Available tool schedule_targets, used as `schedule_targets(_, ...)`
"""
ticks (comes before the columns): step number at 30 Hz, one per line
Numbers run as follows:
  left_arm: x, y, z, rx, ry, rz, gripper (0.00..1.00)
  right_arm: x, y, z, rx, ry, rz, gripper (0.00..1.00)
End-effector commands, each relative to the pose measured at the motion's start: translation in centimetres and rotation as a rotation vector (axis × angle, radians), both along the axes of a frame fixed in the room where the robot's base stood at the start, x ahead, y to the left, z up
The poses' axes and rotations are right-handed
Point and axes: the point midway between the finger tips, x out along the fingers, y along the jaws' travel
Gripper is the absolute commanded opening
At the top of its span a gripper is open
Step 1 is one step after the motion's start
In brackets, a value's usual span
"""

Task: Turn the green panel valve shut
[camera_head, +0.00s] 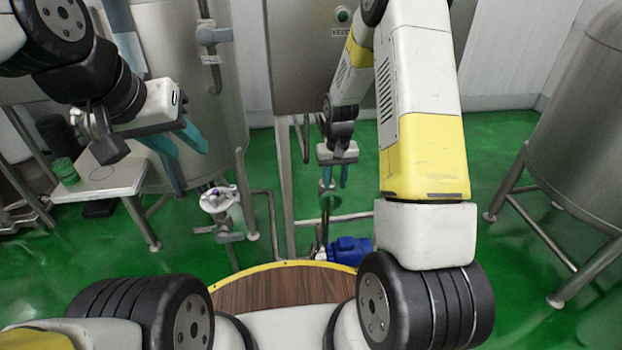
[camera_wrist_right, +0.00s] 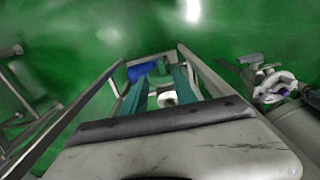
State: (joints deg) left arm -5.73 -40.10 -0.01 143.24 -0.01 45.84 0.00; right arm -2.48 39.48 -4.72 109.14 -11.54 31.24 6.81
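A small round green knob (camera_head: 342,15) sits high on the front of the steel cabinet, with a label below it. I cannot tell for certain whether it is the green panel valve; no other green valve shows clearly. My right gripper (camera_head: 336,177) hangs in front of and well below the knob, pointing down, its teal fingers apart and empty. Its fingers also show in the right wrist view (camera_wrist_right: 160,92), with a pale round fitting (camera_wrist_right: 167,98) seen between them. My left gripper (camera_head: 182,156) is at the left, its teal fingers apart and empty.
The steel cabinet (camera_head: 300,60) stands at the back centre. A white fitting on a pipe (camera_head: 218,199) stands left of centre, and a blue motor (camera_head: 349,250) sits low in the middle. A white table (camera_head: 100,185) with a green glass (camera_head: 65,171) is left. A steel tank (camera_head: 580,120) stands right.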

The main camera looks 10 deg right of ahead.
Motion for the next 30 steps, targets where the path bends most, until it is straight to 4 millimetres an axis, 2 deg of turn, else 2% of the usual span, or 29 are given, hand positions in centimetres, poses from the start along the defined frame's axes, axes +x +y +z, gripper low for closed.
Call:
schedule_targets(18,0.0,0.0,0.0,0.000,0.000,0.000,0.36,0.0,-0.1,-8.1,-0.004,0.012,0.001,0.34)
schedule_targets(22,0.0,0.0,0.0,0.000,0.000,0.000,0.36,0.1,0.0,-8.8,-0.003,0.010,0.002,0.34)
schedule_targets(30,0.0,0.0,0.0,0.000,0.000,0.000,0.36,0.1,0.0,-8.9,-0.003,0.010,0.001,0.32)
